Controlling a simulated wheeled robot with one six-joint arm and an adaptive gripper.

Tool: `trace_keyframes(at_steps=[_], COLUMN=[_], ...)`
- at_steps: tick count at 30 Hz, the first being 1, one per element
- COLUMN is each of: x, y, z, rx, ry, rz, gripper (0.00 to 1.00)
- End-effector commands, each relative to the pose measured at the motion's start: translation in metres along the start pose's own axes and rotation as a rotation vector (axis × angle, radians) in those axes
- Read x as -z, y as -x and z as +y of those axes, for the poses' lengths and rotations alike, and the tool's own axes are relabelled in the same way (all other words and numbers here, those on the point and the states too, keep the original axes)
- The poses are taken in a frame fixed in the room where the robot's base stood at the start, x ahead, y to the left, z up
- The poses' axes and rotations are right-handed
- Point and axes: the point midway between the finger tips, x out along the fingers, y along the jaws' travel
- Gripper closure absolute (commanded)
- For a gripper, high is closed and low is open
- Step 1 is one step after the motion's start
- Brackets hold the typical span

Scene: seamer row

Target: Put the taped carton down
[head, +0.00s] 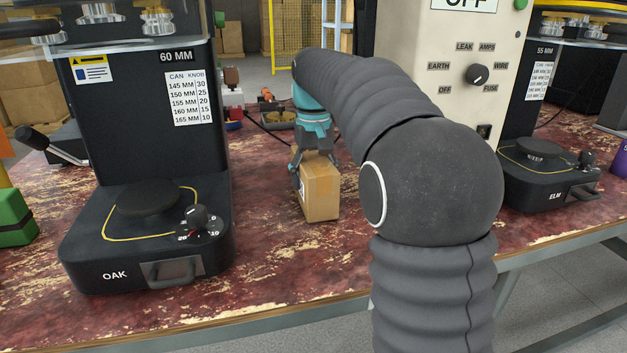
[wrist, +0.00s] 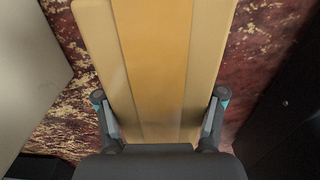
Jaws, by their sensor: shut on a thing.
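The taped carton (head: 321,194) is a small brown box with a strip of tape, between the OAK seamer and the cream panel in the head view. It is upright at the worn red bench top (head: 270,254); I cannot tell whether its underside touches the bench. My gripper (head: 312,168) is above it with fingers on its two sides, shut on it. In the wrist view the carton (wrist: 150,65) fills the middle, its tape running lengthwise, with a finger of my gripper (wrist: 160,118) at each side.
The black OAK seamer (head: 146,240) stands left of the carton, and the ELM seamer (head: 548,175) far right. A cream test panel (head: 455,65) stands behind my arm. A tray (head: 277,120) with round parts lies behind the carton. Bare bench shows in front of the carton.

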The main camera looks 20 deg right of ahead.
Motion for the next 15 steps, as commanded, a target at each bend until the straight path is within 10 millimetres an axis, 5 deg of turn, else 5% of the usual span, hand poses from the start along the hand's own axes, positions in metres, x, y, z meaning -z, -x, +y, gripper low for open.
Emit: trace_keyframes(at_steps=[11, 12, 15], x=[-0.0004, -0.0003, -0.0003], y=[-0.0052, -0.0052, -0.0052], z=[-0.0003, -0.0003, -0.0003], rx=[0.0, 0.0, 0.0], ry=[0.0, 0.0, 0.0], rz=[0.001, 0.0, 0.0], gripper=[0.98, 0.22, 0.06])
